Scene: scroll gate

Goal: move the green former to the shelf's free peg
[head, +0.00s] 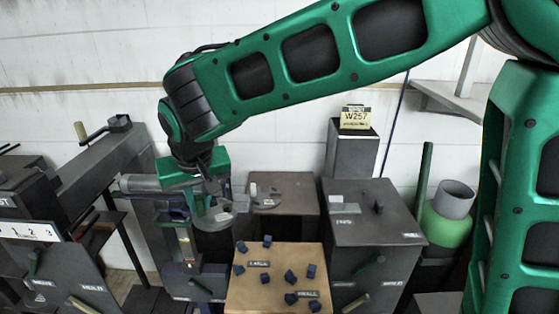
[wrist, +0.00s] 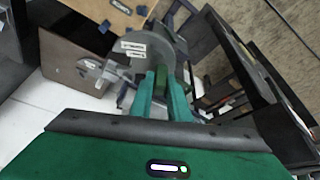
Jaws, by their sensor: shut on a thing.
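My gripper (head: 205,188) is at the left of the middle in the head view, pointing down. In the wrist view its green fingers (wrist: 163,102) are closed on a dark green upright piece, which I take as the green former's grip (wrist: 162,80). A grey rounded body with white labels (wrist: 152,48) lies just beyond the fingers; it also shows below my gripper in the head view (head: 217,214). Whether the grip and this body are one piece is hard to tell. I cannot make out a free peg.
A wooden board (head: 276,301) with several blue blocks lies in front. A dark cabinet (head: 373,215) stands right of it, with a yellow W257 sign (head: 356,117) behind. A dark bench frame (head: 92,170) is at the left. A green cylinder (head: 445,226) is at the right.

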